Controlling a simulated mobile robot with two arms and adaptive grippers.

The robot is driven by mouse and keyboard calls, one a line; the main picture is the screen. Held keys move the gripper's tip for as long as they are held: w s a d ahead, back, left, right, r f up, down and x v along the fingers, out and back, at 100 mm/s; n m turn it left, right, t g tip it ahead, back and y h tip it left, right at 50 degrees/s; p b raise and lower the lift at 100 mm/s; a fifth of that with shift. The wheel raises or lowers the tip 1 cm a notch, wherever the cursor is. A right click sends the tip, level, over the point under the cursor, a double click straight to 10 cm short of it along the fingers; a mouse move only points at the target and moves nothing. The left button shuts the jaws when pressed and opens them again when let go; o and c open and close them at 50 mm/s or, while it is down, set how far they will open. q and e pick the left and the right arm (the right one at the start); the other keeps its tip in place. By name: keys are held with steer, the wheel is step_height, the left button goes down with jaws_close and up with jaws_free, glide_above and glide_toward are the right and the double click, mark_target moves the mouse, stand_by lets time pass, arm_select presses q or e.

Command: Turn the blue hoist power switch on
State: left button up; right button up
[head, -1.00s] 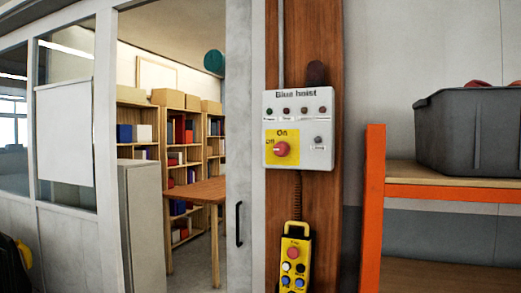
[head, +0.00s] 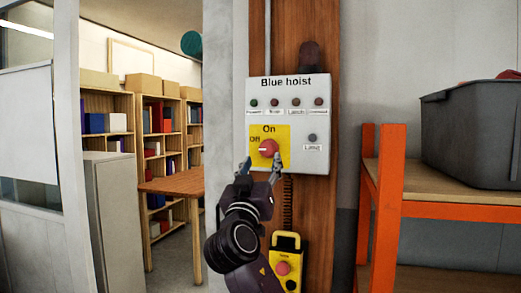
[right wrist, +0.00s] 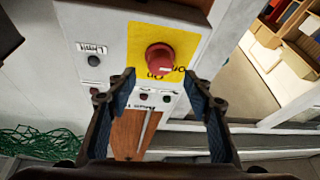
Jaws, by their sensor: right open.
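The blue hoist panel (head: 290,95) is a white box marked "Blue hoist" on a wooden post. Its red rotary switch (head: 267,148) sits on a yellow plate with "On" above and "Off" to the left. The knob's pale mark points left, towards "Off". My right gripper (head: 260,163) is open in front of the panel, its fingertips on either side of the knob and slightly low. In the right wrist view the knob (right wrist: 159,57) stands beyond the open fingertips, apart from them. My left gripper is not in view.
A yellow pendant control (head: 285,262) hangs below the panel on a coiled cord. An orange-framed shelf (head: 390,190) with a grey bin (head: 475,135) stands at right. A doorway to bookshelves is at left. Green netting (right wrist: 45,143) shows in the right wrist view.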

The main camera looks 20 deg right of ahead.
mark_target(266, 151)
steer(key=p+x, duration=0.2)
steer(key=x, duration=0.3)
steer(key=shift+w+d+r, duration=0.2)
steer(key=shift+w+d, duration=0.1)
steer(key=shift+w, duration=0.15)
